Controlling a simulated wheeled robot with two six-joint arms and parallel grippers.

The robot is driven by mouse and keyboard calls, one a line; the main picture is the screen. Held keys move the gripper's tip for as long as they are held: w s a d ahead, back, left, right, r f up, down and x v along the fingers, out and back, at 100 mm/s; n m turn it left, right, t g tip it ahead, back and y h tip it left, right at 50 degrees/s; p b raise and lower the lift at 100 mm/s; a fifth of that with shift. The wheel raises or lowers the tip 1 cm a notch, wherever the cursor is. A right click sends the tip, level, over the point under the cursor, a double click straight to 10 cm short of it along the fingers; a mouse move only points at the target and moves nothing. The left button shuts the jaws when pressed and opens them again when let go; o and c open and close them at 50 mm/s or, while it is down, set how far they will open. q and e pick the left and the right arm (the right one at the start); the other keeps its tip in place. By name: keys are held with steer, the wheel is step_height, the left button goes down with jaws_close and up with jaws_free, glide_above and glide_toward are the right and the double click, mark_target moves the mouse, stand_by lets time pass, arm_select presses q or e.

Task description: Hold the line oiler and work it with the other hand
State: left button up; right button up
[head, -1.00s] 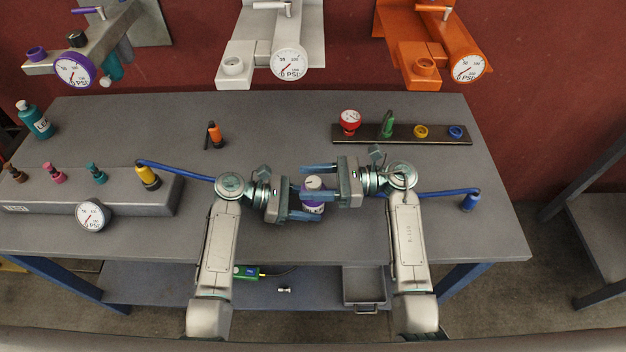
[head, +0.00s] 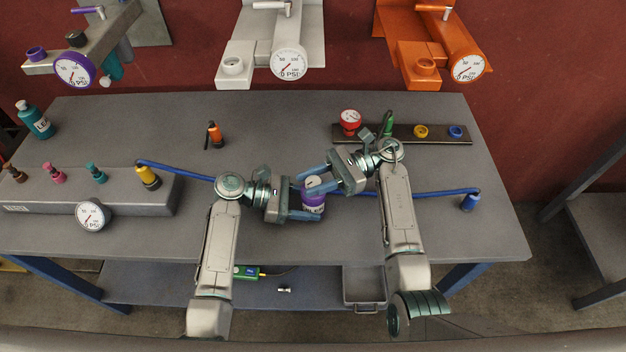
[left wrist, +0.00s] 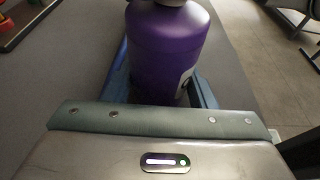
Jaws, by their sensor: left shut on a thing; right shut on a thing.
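The line oiler is a purple bottle (head: 315,203) with a pale label and a grey-white top (head: 313,182). It stands upright over the near middle of the bench. My left gripper (head: 307,200) is shut around its purple body from the left. My right gripper (head: 322,181) reaches in from the right, angled, and is shut on the oiler's top. Its fingers partly hide the top.
A blue hose with a yellow fitting (head: 148,178) lies left, and another hose ends in a blue fitting (head: 470,202) at right. A black strip (head: 440,141) with several parts lies behind my right gripper. The bench middle-back is clear.

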steer(key=o, duration=1)
steer(key=shift+v, duration=3.75)
